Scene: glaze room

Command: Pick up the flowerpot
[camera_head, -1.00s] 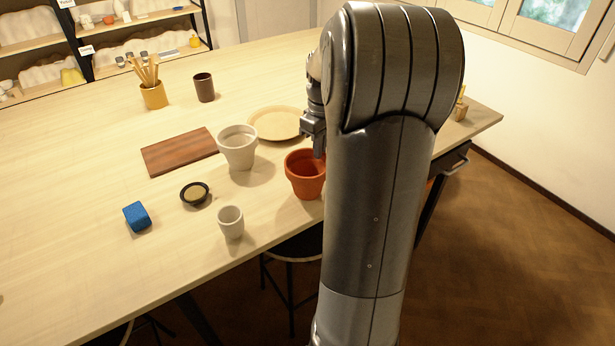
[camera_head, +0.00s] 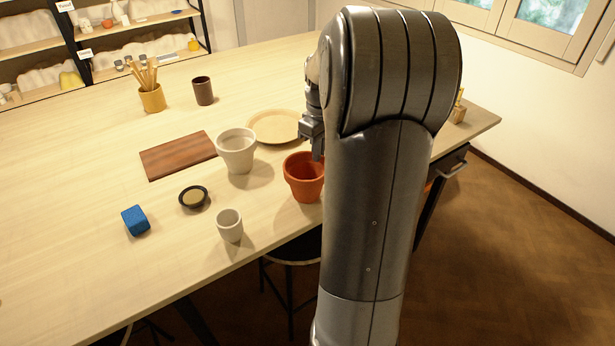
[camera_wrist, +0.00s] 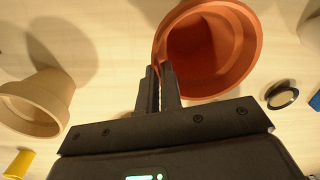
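The flowerpot (camera_head: 304,178) is orange terracotta and stands upright near the table's front edge, just left of my arm in the head view. In the wrist view, the flowerpot (camera_wrist: 212,50) shows its open mouth and darker inside. My gripper (camera_wrist: 158,68) has its two fingers close together at the pot's left rim, with the thin wall running between them. In the head view, my gripper (camera_head: 314,150) points down at the pot's rim, partly hidden by my arm. No lift off the table can be made out.
A pale pot (camera_head: 237,152) and a round tan plate (camera_head: 274,126) stand close by. A small cup (camera_head: 230,226), a dark round dish (camera_head: 194,197), a blue block (camera_head: 135,220) and a brown board (camera_head: 178,156) lie to the left. The table's left side is largely clear.

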